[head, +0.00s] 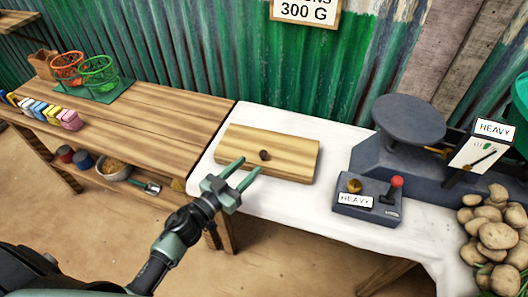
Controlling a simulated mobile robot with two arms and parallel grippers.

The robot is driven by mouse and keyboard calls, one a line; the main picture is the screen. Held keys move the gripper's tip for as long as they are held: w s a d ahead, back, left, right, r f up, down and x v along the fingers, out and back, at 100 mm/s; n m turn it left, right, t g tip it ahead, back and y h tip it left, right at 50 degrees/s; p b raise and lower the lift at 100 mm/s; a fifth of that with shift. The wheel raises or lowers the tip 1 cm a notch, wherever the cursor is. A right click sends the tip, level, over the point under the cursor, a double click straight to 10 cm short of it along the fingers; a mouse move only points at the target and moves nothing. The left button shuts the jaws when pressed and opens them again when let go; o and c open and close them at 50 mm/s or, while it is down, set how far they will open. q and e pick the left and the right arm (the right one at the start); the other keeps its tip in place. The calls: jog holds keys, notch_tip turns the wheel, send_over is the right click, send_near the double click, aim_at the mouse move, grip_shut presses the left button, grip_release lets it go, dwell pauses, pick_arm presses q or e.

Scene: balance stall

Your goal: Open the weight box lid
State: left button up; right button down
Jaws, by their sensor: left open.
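The weight box (290,160) is a flat, light wooden box on the white cloth in the middle of the head view. Its lid looks shut, and a small dark round knob (264,155) sits on it near the front edge. My left gripper (245,171) is open and empty, with two green fingers pointing toward the box. Its fingertips are close to the box's front left part, just short of the knob in the picture. I cannot tell if they touch the box. What lies inside the box is hidden. My right gripper is not in view.
Right of the box stand a grey control unit (368,200) with a red-topped lever and a dark scale with a round pan (408,119). Potatoes (497,232) are heaped at the far right. A wooden table (150,120) with wire baskets adjoins on the left. White cloth (290,207) in front is clear.

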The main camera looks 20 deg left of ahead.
aim_at(261, 155)
pick_arm(q)
jog(key=x, duration=0.7)
jog(key=shift+w+d, duration=0.3)
grip_shut()
dwell(1.1)
